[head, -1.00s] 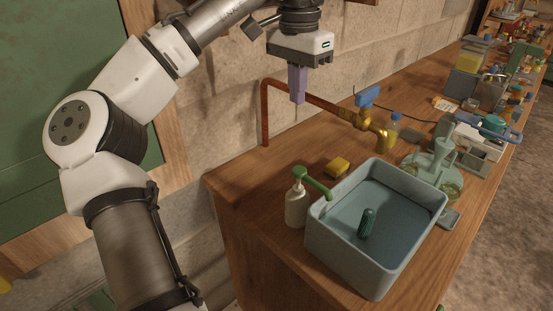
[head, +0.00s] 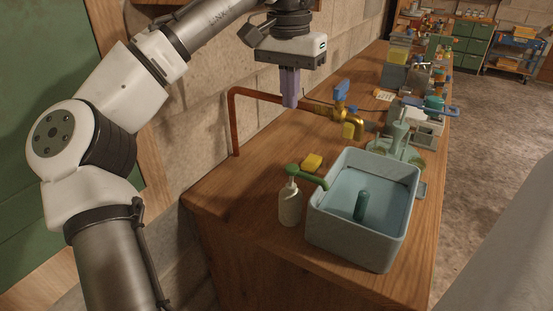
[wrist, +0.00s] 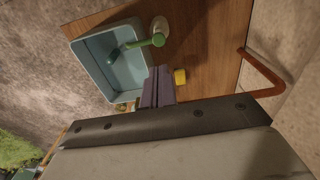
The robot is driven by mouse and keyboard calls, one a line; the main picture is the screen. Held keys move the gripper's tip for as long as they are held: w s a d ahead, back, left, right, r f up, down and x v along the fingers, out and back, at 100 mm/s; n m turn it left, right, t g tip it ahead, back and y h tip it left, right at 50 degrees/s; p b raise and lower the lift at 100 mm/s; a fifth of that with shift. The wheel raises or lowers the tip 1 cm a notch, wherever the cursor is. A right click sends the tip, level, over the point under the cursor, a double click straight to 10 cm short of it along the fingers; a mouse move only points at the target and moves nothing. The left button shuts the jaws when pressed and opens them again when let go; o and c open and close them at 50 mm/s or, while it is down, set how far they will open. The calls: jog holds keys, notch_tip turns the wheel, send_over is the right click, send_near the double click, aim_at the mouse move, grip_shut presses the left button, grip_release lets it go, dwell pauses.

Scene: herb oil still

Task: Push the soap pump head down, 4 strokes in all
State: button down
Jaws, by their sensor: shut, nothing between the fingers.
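The soap pump is a cream bottle (head: 290,206) with a green pump head (head: 306,176), upright on the wooden counter at the left of the basin. Its green spout reaches right, over the basin's rim. The fingers also show in the wrist view (wrist: 158,82).
A grey-blue basin (head: 317,226) with a dark green object (head: 360,205) in it stands right of the bottle. A yellow sponge (head: 312,162) lies behind the pump. A copper pipe (head: 233,125) and brass tap (head: 356,122) stand at the wall. Several other items crowd the far counter.

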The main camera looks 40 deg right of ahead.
aim_at(291, 168)
jog(key=shift+s+d+f, duration=0.1)
dwell(0.4)
jog(key=f, duration=1.4)
jog(key=shift+d+p, duration=0.2)
jog(key=shift+p, duration=0.2)
jog(key=shift+f, duration=0.95)
notch_tip(291, 168, up, 5)
jog(key=p, duration=0.5)
jog(key=shift+f, duration=0.15)
jog(key=shift+s+a+r+b, duration=0.1)
jog(key=shift+r+b, duration=0.25)
jog(key=shift+r, duration=0.05)
notch_tip(291, 168, up, 9)
jog(key=shift+a+b, duration=0.15)
jog(key=shift+b, duration=0.3)
